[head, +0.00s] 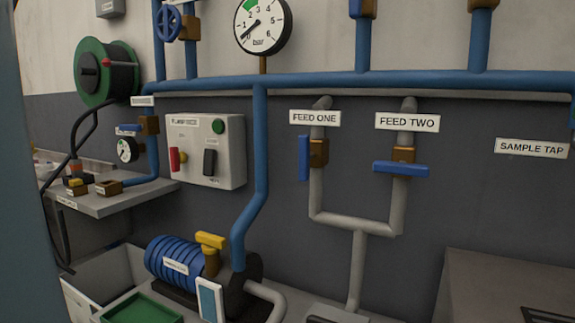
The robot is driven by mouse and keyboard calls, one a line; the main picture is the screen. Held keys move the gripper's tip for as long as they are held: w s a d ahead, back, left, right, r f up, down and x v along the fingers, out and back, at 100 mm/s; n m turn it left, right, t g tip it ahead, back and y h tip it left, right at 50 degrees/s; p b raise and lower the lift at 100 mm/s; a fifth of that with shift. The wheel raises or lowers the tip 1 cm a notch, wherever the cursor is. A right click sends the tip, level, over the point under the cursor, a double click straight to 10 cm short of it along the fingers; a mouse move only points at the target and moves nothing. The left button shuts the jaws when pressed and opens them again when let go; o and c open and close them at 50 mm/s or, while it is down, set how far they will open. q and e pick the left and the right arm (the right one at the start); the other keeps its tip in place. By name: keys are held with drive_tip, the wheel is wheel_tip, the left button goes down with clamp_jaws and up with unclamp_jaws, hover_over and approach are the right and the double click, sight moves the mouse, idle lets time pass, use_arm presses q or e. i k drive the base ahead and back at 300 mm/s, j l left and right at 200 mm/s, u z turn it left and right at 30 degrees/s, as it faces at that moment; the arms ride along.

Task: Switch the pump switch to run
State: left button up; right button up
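The pump control box (234,165) is a light grey panel on the wall, left of the middle. It bears a black switch (209,162) at lower right, a red handle (175,160) at left and a green round button or lamp (218,126) at top. The box's title and the small labels around the switch are too small to read surely, so I cannot tell the switch's position. The blue ribbed pump (172,262) stands below the box. The pressure gauge (264,22) above has its needle near 0. Neither of my grippers is in view.
A shelf (130,203) with small fittings juts out left of the box. A blue pipe (261,150) runs down just right of it. FEED ONE (315,119) and FEED TWO (407,122) valves are farther right. A grey bench (490,275) stands at lower right.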

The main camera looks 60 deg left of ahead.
sight(210, 156)
drive_tip(key=u, duration=2.3)
